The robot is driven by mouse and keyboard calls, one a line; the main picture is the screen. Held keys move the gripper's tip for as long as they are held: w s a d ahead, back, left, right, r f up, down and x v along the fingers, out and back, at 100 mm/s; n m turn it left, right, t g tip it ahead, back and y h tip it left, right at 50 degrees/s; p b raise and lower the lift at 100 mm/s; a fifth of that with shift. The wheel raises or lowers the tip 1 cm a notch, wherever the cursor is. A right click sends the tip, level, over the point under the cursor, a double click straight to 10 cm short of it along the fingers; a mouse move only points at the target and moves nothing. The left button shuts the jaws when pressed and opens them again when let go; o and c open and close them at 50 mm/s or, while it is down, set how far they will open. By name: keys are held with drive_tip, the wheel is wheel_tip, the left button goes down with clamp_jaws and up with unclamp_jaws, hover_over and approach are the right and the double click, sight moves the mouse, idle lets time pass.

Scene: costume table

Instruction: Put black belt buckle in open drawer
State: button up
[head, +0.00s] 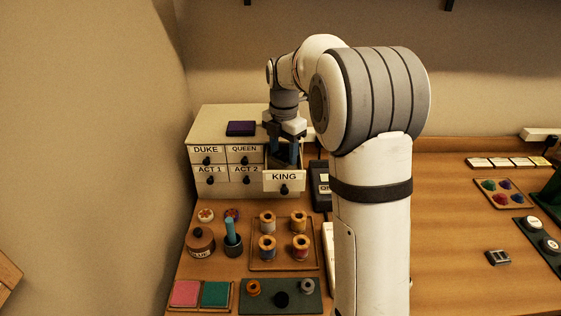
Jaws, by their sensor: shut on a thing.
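The open drawer (284,181), labelled KING, is pulled out from the lower right of the white cabinet. My gripper (285,160) points down into this drawer, its blue fingers partly behind the drawer front. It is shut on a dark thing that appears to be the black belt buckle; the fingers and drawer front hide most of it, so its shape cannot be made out. Whether it touches the drawer floor cannot be seen.
The cabinet (225,115) has closed drawers labelled DUKE, QUEEN, ACT 1 and ACT 2, and a purple box (241,128) on top. A spool tray (284,266) and a glue pot (200,244) stand in front. A small dark metallic piece (498,257) lies at right on bare wood.

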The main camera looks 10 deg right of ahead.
sight(283, 155)
drive_tip(key=shift+f, duration=1.9)
drive_tip(key=shift+s, duration=0.1)
drive_tip(key=shift+f, duration=0.2)
drive_tip(key=o, duration=0.8)
drive_tip(key=shift+r, duration=0.1)
